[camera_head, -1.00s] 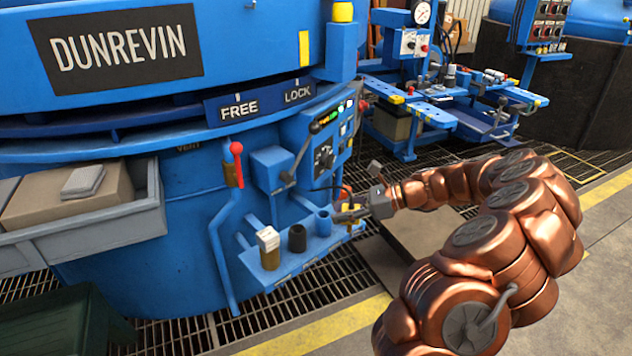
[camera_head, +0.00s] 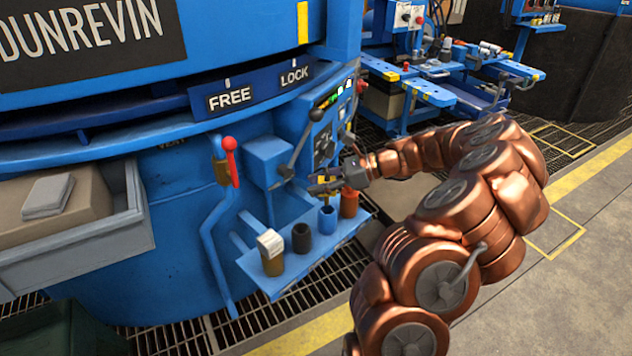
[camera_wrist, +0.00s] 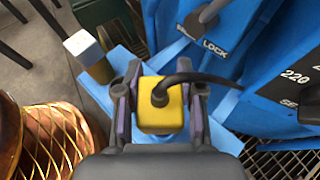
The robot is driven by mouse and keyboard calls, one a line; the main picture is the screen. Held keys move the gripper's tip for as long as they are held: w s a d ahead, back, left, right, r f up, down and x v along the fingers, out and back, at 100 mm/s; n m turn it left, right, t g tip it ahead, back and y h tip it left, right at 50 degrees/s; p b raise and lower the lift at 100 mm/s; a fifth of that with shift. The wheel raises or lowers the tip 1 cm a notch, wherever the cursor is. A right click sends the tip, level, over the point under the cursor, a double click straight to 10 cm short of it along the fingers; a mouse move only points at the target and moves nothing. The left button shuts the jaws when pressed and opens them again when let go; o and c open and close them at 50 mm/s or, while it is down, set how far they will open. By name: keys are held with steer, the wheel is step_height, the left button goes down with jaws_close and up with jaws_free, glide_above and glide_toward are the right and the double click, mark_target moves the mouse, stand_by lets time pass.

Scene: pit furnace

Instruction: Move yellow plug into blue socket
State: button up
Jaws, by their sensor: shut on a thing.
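My gripper (camera_head: 326,184) is shut on the yellow plug (camera_wrist: 160,112), with one finger on each side of it in the wrist view. A black cable runs from the plug's top off to the right. In the head view the plug (camera_head: 325,179) is partly hidden by the gripper and sits directly above the blue socket (camera_head: 327,221). The blue socket is an upright cylinder on the blue shelf (camera_head: 318,252). The plug's lower end is close to the socket's mouth. I cannot tell whether it has entered. The wrist view hides the socket behind the plug.
A black socket (camera_head: 302,238) stands left of the blue one, and an orange-brown socket (camera_head: 349,204) right of it. A white-topped plug (camera_head: 271,244) is at the shelf's left end. A lever (camera_head: 296,148) and a red-handled lever (camera_head: 231,160) stick out nearby.

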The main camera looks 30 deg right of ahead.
mark_target(320, 209)
steer(key=shift+f+b, duration=2.15)
steer(key=shift+f, duration=0.25)
steer(key=shift+s+d+r+p, duration=0.1)
steer(key=shift+p, duration=1.3)
steer(key=shift+f, duration=0.65)
steer(key=o, duration=0.9)
steer(key=p+v, duration=0.7)
steer(key=v, duration=0.4)
stand_by(0.4)
